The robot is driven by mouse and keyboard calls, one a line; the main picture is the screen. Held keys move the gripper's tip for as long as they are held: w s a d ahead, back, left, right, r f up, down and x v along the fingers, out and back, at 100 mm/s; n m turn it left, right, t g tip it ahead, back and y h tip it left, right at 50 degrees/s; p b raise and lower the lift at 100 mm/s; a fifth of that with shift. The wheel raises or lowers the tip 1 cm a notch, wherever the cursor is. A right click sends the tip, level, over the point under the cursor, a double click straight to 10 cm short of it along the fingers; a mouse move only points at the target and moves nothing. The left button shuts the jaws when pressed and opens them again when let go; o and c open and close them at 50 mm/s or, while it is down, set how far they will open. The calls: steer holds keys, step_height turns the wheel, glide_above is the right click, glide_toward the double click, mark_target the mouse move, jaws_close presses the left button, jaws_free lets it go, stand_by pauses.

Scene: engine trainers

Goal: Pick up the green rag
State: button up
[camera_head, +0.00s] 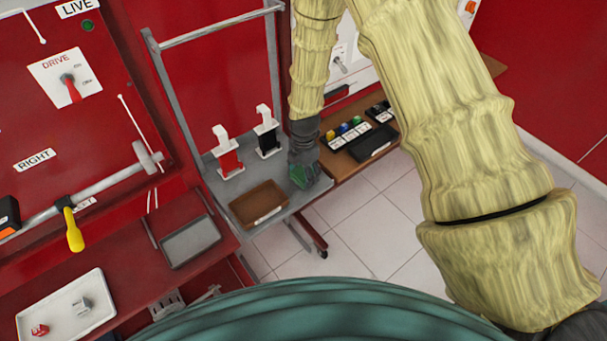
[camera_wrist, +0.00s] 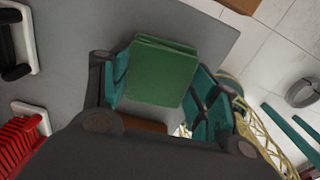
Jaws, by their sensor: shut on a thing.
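The green rag (camera_wrist: 162,72) is a folded, square-looking pad between my gripper's two teal fingers in the wrist view. My gripper (camera_wrist: 160,88) is shut on it. In the head view the rag (camera_head: 299,174) shows as a small green patch at the end of my gripper (camera_head: 303,172), over the right part of the grey bench (camera_head: 228,183). I cannot tell whether the rag still touches the bench top.
A brown tray (camera_head: 258,204) sits on the bench left of my gripper. A brown table (camera_head: 345,165) with a black organiser is to the right. Tiled floor lies in front.

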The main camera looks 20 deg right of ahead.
steer(key=shift+r, duration=0.35)
steer(key=shift+r+b, duration=0.6)
steer(key=shift+r, duration=0.35)
steer(key=s+a+r+b, duration=0.1)
steer(key=s+a+b, duration=0.1)
steer(key=s+a, duration=0.2)
steer(key=s+a+b, duration=0.2)
steer(key=s+a, duration=0.2)
steer(key=s, duration=0.5)
steer(key=shift+s+a+r, duration=0.2)
steer(key=shift+s+r, duration=0.15)
steer(key=o, duration=0.4)
steer(key=c, duration=0.3)
